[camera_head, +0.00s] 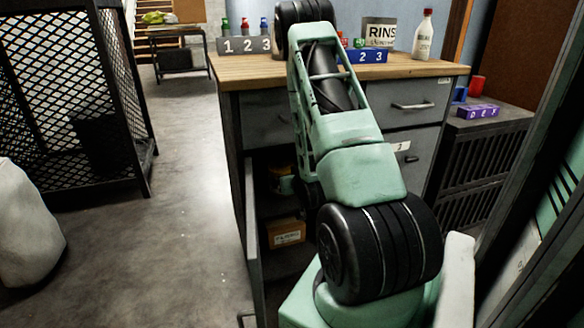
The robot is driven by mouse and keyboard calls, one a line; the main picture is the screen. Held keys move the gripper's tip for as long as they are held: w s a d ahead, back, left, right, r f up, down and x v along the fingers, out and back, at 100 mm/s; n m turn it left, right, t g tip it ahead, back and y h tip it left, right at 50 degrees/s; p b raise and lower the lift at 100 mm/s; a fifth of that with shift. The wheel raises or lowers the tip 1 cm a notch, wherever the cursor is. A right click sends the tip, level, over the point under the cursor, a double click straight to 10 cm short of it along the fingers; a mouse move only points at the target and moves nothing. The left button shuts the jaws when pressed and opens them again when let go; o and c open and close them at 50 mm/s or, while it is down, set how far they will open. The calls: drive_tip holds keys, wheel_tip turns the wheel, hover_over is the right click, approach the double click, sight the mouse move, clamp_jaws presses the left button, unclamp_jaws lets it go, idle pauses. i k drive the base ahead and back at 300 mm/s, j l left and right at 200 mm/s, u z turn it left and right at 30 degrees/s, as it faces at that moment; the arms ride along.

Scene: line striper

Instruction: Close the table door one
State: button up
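The wooden-topped table (230,72) has grey drawers and a lower cabinet. Its left door (252,235) stands open, swung out toward me and seen nearly edge-on. I take it as door one, but I see no number on it. Inside the open compartment is a cardboard box (287,233). A label with a 3 marks the front at the right, which looks shut. My arm rises across the middle and covers much of the table's front. A small mint part of my arm shows by the opening, left of the larger links. My gripper's fingers are hidden.
On the table top are numbered holders (244,45) with small bottles, a RINS box (380,32) and a white bottle (423,35). A mesh cage (60,90) and a white sack (25,225) stand left. Floor left of the door is clear. A dark vented cabinet (475,160) stands right.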

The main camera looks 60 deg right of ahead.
sight(254, 263)
drive_tip(key=k, duration=1)
